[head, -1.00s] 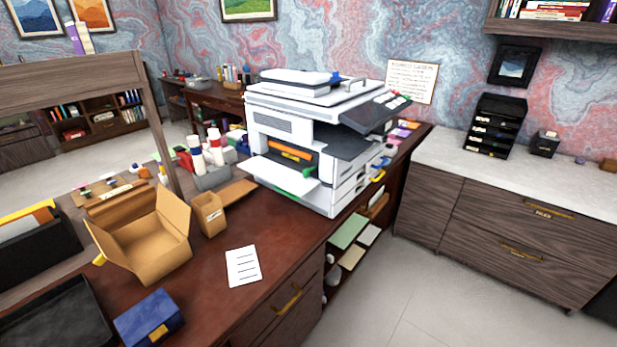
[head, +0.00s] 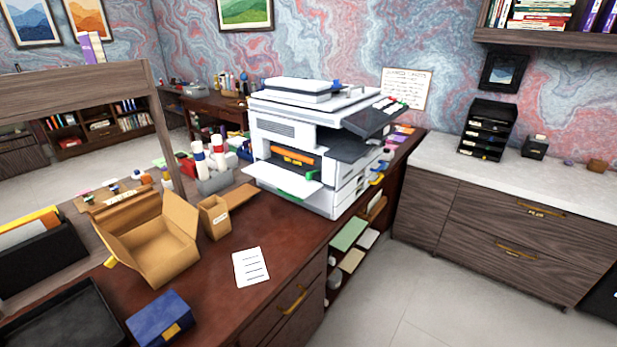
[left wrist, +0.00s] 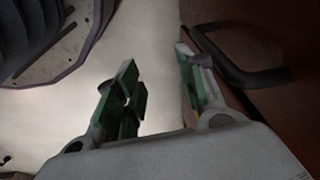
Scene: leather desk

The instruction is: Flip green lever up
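The white printer (head: 290,130) stands on the dark red desk, with its front opening and white front tray (head: 283,178) facing me. A small green part (head: 311,175) shows at the right of the opening, and another green piece (head: 290,197) is on the tray's front edge. Which one is the green lever, and its exact tilt, are too small to tell. My left gripper (left wrist: 158,92) shows in the left wrist view, open and empty, its green-padded fingers apart, beside a dark handle and a reddish-brown surface. Neither gripper shows in the head view.
An open cardboard box (head: 155,248), a small carton (head: 214,218), a paper sheet (head: 251,266) and a blue box (head: 160,318) are on the desk left of and before the printer. A pale-topped cabinet (head: 510,215) stands to the right. Floor is free between them.

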